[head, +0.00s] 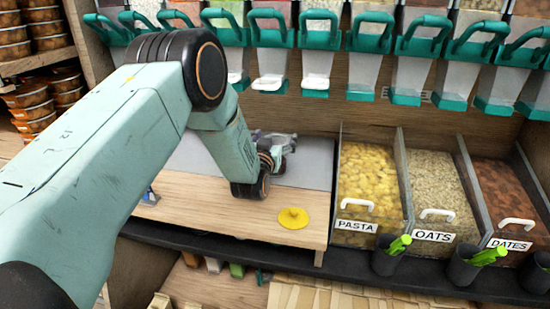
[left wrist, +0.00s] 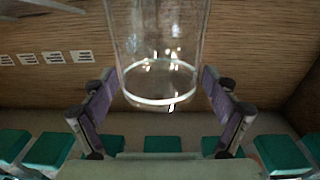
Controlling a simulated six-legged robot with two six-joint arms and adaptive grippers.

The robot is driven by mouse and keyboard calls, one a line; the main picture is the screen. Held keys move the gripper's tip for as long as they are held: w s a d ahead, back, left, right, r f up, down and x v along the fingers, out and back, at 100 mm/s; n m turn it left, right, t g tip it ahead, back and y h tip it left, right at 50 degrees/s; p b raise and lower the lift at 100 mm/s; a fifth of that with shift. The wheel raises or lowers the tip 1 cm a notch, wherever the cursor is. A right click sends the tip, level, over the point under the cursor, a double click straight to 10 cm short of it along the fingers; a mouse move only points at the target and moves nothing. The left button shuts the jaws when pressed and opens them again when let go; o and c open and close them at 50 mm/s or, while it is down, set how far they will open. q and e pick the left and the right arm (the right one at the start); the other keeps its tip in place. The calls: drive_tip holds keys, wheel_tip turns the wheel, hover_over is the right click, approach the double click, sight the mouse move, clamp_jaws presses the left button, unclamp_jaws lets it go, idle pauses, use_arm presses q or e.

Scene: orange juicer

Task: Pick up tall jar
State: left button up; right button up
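The tall jar (left wrist: 160,45) is clear glass and shows in the left wrist view, reaching from the top edge to a bright round rim between my fingers. In that view my left gripper (left wrist: 160,95) has its two fingers spread on either side of the jar's end, with narrow gaps that look free of contact. In the head view my left gripper (head: 284,142) is over the grey mat at the back of the wooden counter. I cannot make out the jar there; my arm and gripper cover that area. My right gripper is in neither view.
A yellow lid (head: 293,218) lies on the wooden counter (head: 225,220) in front of the gripper. Bins of pasta (head: 370,180), oats (head: 437,180) and dates (head: 512,195) stand to the right. Teal-handled dispensers (head: 320,40) line the wall above. Stacked tubs (head: 30,105) fill the left shelf.

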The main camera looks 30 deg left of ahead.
use_arm(q)
drive_tip(key=shift+w, duration=0.1)
clamp_jaws()
idle(0.7)
